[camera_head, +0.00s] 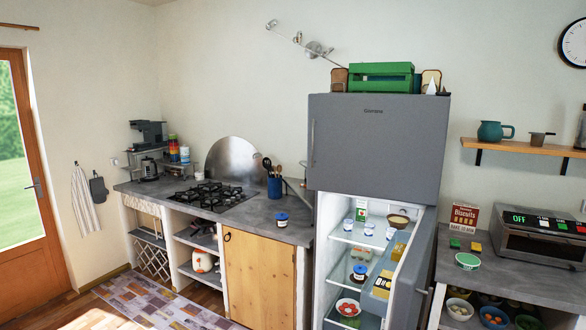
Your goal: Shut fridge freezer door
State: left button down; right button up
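A grey fridge freezer (345,200) stands right of the middle. Its upper door (378,150), with a vertical handle (313,143) at the left, looks shut. Its lower door (411,275) stands wide open, swung out to the right toward me, with filled shelves on its inner side. The lit interior shows glass shelves (352,238) with jars, a carton and bowls. The bottom of the open door is cut off by the picture's edge. Neither of my grippers is in view.
A counter (283,230) with a gas hob (211,196) and wooden cupboard door stands left of the fridge. A counter (515,275) with a toaster oven (540,235) stands right, close to the open door. A patchwork rug (150,300) lies on the floor at left.

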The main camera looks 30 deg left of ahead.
aim_at(392, 148)
jog(key=u, duration=0.85)
jog(key=i, duration=0.85)
jog(key=u, duration=1)
jog(key=i, duration=1.5)
jog(key=z, duration=1.05)
jog(key=i, duration=0.75)
jog(key=z, duration=0.75)
